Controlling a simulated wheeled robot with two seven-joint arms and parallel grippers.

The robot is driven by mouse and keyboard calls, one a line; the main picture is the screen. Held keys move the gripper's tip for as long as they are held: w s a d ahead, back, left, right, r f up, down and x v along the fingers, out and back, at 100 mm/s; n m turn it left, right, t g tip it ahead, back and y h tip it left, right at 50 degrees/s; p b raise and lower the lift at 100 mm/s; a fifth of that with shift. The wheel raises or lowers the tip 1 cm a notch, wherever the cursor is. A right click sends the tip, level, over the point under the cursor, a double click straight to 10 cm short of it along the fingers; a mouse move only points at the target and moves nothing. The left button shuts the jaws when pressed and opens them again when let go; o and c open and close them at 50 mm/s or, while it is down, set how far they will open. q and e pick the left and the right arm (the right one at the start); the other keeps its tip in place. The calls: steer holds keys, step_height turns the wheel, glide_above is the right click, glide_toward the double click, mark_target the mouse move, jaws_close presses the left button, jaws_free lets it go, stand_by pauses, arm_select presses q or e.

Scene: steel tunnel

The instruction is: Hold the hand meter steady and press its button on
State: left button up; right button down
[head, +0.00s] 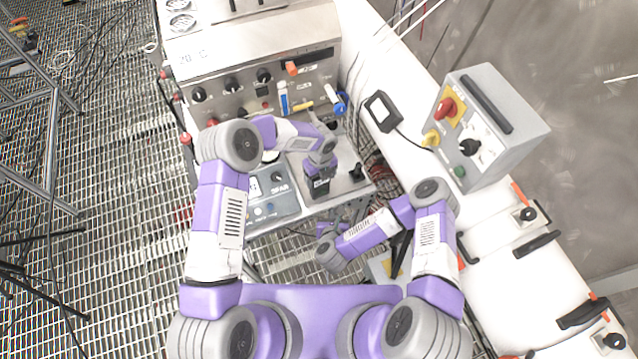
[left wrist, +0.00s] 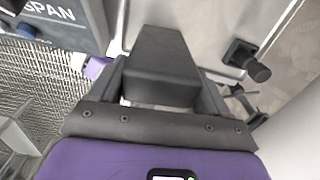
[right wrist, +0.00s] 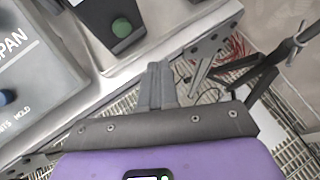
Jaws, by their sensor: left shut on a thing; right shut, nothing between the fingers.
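The hand meter (head: 319,189) is a small dark box above the steel bench, near its front edge. My left gripper (head: 321,176) is shut on it from above. In the left wrist view the meter (left wrist: 160,65) is a black block between the two fingers. In the right wrist view the meter (right wrist: 95,12) shows a round green button (right wrist: 122,27) on its face. My right gripper (head: 336,214) is lower, at the bench's front edge. Its fingers (right wrist: 160,80) are shut and empty, apart from the meter, below and right of the button.
A grey box marked SPAN (head: 272,197) sits left of the meter. A black knob (head: 357,172) stands on the bench to its right. A steel control panel (head: 255,90) rises behind. A grey switch box (head: 490,125) is on the white pipe at right. Grating lies below the bench.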

steer(key=shift+w+a, duration=0.4)
steer(key=shift+w, duration=0.35)
steer(key=shift+w+a, duration=0.35)
steer(key=shift+w, duration=0.4)
steer(key=shift+w+a, duration=0.4)
steer(key=shift+w, duration=0.35)
steer(key=shift+w, duration=0.1)
steer(key=shift+w+a, duration=0.2)
steer(key=shift+w, duration=0.1)
stand_by(0.5)
steer(key=shift+s+d, duration=0.2)
steer(key=shift+s, duration=0.2)
steer(key=s+d, duration=0.2)
steer(key=s, duration=0.3)
steer(key=shift+s+d, duration=0.15)
steer(key=shift+d, duration=0.25)
